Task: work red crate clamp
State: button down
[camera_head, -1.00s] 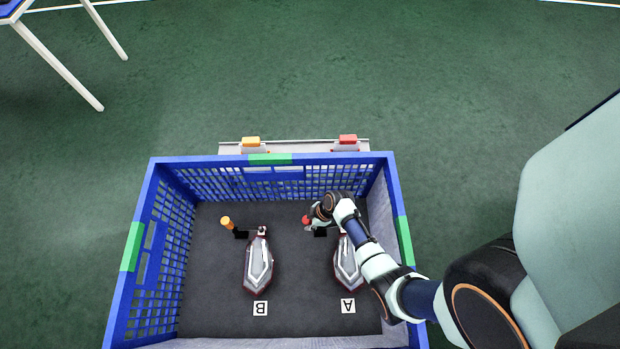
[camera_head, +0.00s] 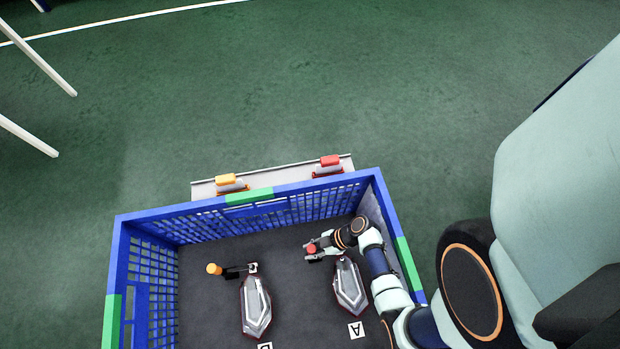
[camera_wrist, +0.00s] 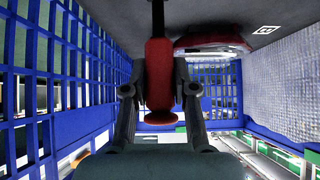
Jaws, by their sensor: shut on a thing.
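The blue crate (camera_head: 290,193) holds two lamps and their clamps on its dark floor. The red clamp handle (camera_head: 311,248) stands beside lamp A (camera_head: 349,287); it also shows in the wrist view (camera_wrist: 159,75), upright between the fingers. My gripper (camera_head: 316,251) reaches over the crate's right side and is shut on the red handle. In the wrist view my gripper (camera_wrist: 160,92) has one finger on each side of it. Part of the clamp base is hidden by my gripper. The label A (camera_head: 356,330) lies below lamp A.
Lamp B (camera_head: 256,307) sits left of lamp A, with an orange-knobbed clamp (camera_head: 214,269) at its upper end. The crate walls enclose my gripper closely.

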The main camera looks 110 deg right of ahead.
jog(key=c, duration=0.9)
grip_release()
notch_tip(320, 180, up, 10)
jog(key=shift+r, duration=0.1)
